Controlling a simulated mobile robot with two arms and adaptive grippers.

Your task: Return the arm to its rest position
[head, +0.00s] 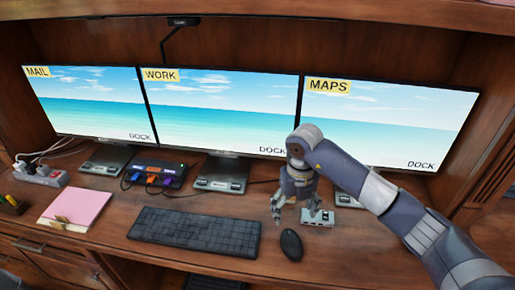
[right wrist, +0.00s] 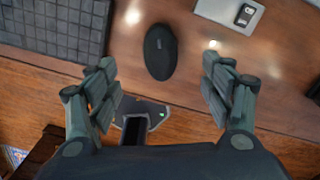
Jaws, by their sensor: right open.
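My right arm (head: 345,172) comes in from the right and reaches over the desk in the head view. Its gripper (head: 295,214) points down above the desk, between the black mouse (head: 291,245) and the right monitor's area. In the right wrist view the gripper (right wrist: 162,85) has its two fingers wide apart with nothing between them. The mouse (right wrist: 160,52) lies on the desk beyond the fingertips there. My left gripper is not in view.
Monitors labelled MAIL (head: 85,103), WORK (head: 215,110) and MAPS (head: 385,122) stand at the back. A keyboard (head: 195,231) lies left of the mouse. A cable hub (head: 155,174), pink notepad (head: 75,209) and power strip (head: 41,175) are further left. A shelf overhangs above.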

